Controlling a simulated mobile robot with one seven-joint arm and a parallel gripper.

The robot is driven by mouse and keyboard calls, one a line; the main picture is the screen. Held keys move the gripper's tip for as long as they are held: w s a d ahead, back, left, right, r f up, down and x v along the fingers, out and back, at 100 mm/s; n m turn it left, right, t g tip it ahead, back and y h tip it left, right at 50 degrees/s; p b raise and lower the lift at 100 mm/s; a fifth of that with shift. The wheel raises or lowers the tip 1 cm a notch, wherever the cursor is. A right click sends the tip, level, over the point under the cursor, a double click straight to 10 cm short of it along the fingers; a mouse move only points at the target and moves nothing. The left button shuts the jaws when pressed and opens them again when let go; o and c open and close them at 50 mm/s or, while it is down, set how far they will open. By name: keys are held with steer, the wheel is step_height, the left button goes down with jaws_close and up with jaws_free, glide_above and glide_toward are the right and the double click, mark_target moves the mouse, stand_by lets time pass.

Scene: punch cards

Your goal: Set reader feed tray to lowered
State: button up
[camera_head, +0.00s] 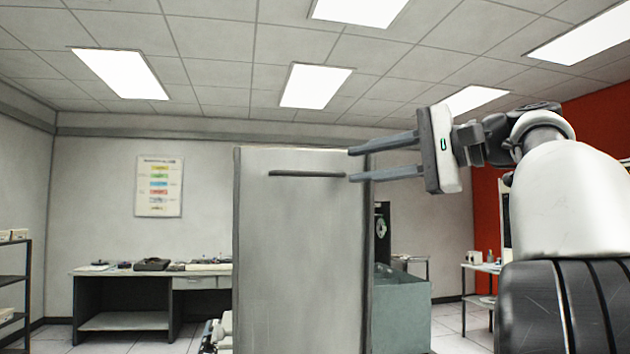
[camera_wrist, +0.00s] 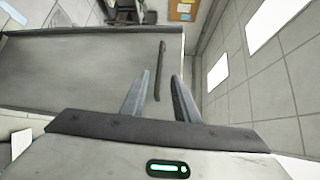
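A large grey upright panel (camera_head: 300,260) fills the middle of the head view; I cannot tell for sure whether it is the reader feed tray. A thin dark handle bar (camera_head: 307,174) runs level across its upper part. My gripper (camera_head: 351,165) comes in from the right, level with the bar, its fingertips by the bar's right end. The fingers are apart with nothing clamped. In the wrist view the bar (camera_wrist: 161,60) lines up with the gap between the fingers (camera_wrist: 160,76); contact cannot be told. The panel's face (camera_wrist: 80,70) lies beyond them.
A desk (camera_head: 125,270) with small items stands at the back left, and a shelf rack (camera_head: 12,278) at the far left. A grey-green bin-like box (camera_head: 402,312) is right of the panel. A white side table (camera_head: 482,268) stands farther right.

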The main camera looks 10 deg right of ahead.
mark_target(311, 172)
steer(key=b+x, duration=0.1)
steer(key=x, duration=0.9)
steer(key=shift+c, duration=0.3)
jaws_close()
